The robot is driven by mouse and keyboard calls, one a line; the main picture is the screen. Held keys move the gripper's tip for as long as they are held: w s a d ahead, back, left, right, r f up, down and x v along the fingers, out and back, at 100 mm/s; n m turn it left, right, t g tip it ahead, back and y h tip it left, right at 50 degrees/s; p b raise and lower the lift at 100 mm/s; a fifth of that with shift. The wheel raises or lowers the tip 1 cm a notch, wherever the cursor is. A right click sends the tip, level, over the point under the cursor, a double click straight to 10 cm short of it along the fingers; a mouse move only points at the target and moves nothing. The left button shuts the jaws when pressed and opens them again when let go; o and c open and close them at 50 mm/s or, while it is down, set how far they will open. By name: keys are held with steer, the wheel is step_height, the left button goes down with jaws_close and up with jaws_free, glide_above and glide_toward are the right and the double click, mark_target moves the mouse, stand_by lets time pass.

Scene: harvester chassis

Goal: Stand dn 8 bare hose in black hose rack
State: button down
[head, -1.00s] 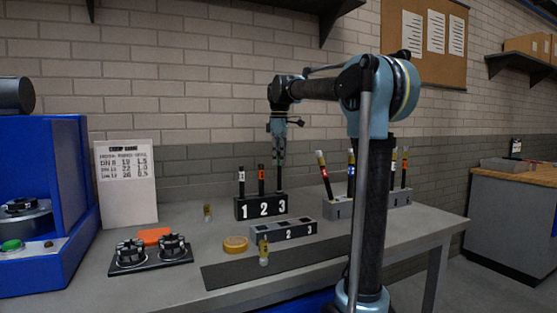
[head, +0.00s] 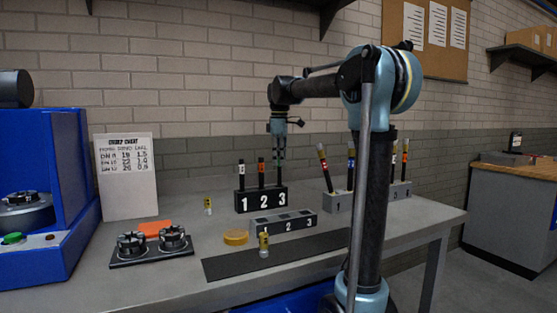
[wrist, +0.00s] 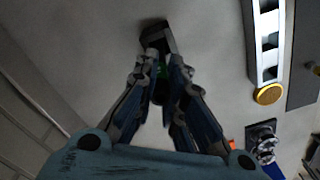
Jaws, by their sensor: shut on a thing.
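The black hose rack (head: 262,200), marked 1 2 3, stands on the grey bench. A dark hose with a white label (head: 241,174) stands in slot 1. One with an orange label (head: 261,172) stands in slot 2. My gripper (head: 280,150) is above the slot 3 end, shut on a dark hose (head: 281,174) held about upright. The hose's lower end meets the rack top; how deep it sits I cannot tell. In the wrist view a green part of the hose (wrist: 160,78) shows between the fingers, with the black rack (wrist: 157,38) beyond; the fingers hide the rest.
A grey rack (head: 283,221) lies in front, with a yellow round piece (head: 236,237) and a small yellow-banded fitting (head: 263,245) near it. A second grey rack (head: 338,203) with several hoses stands right, partly behind my arm. A black tray (head: 151,252) sits left.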

steer(key=shift+f, duration=0.8)
steer(key=c, duration=1.6)
jaws_free()
step_height(320, 180, up, 12)
steer(key=shift+f, duration=0.1)
